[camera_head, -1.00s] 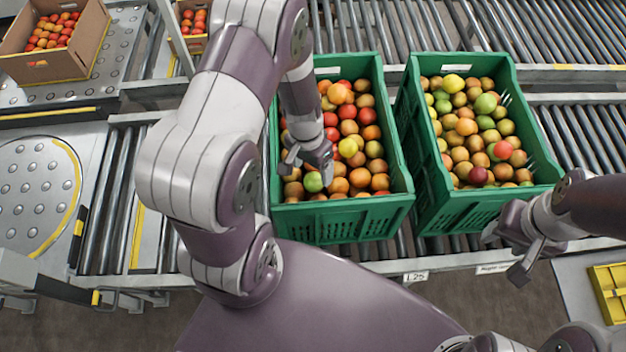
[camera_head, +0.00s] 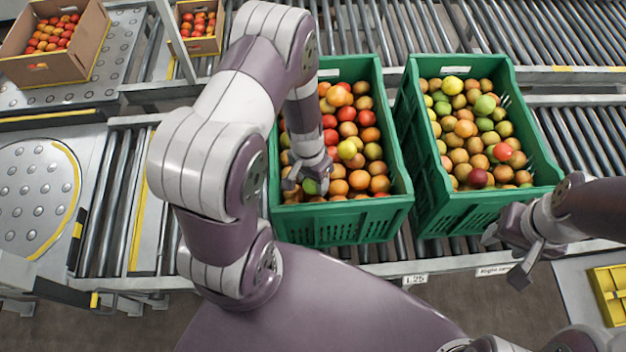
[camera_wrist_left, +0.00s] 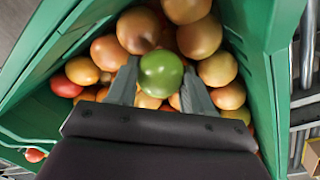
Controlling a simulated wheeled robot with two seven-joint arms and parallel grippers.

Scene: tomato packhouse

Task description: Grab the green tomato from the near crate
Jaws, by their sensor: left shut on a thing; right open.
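The green tomato (camera_head: 310,187) is in the near-left part of the left green crate (camera_head: 345,222). My left gripper (camera_head: 303,178) reaches down into that crate and is shut on the tomato. In the left wrist view the green tomato (camera_wrist_left: 161,74) sits between the two fingertips of my left gripper (camera_wrist_left: 160,85), with other tomatoes around and under it. My right gripper (camera_head: 515,258) is open and empty, in front of the right green crate (camera_head: 485,213).
The left crate holds orange, red and yellow tomatoes close around the gripper, and its walls rise beside it. Cardboard boxes of red tomatoes (camera_head: 50,68) (camera_head: 200,44) stand at the back left. A yellow tray (camera_head: 610,290) is at the right edge.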

